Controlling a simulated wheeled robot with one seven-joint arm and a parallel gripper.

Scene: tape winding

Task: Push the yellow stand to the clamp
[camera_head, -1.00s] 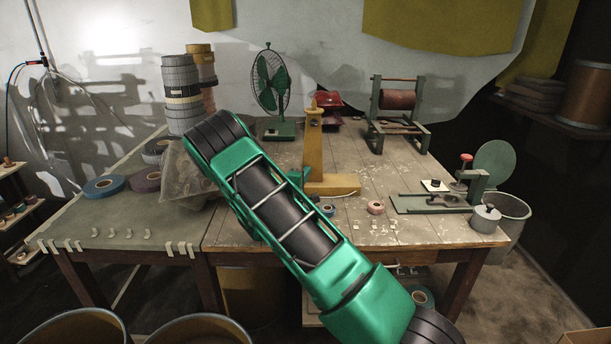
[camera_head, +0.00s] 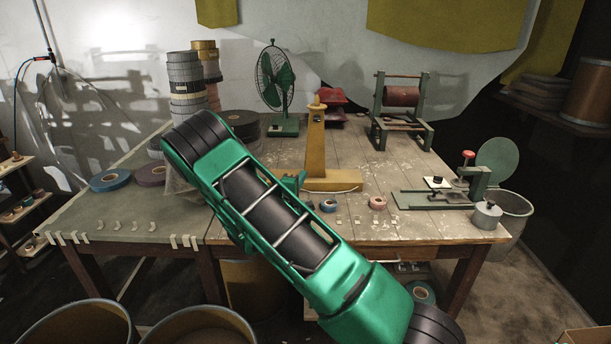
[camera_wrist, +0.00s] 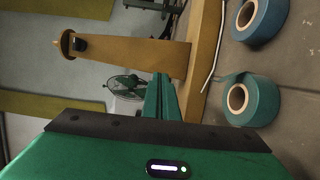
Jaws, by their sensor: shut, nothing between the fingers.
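The yellow stand (camera_head: 316,150) is upright on the table, with a tall tapered post and a flat base reaching right. It also shows sideways in the wrist view (camera_wrist: 130,53). My gripper (camera_head: 300,180) is low at the left of the post, partly hidden behind my arm in the head view. In the wrist view my gripper (camera_wrist: 163,80) is shut and empty, its tips at the post's lower end near the base. They look very close to it; I cannot tell contact for sure. The likely clamp is a green fixture with a red knob (camera_head: 468,172), on the table's right.
A green fan (camera_head: 274,85) stands behind, and a roller frame (camera_head: 402,110) at back right. Tabletop between the stand and the green fixture is mostly clear.

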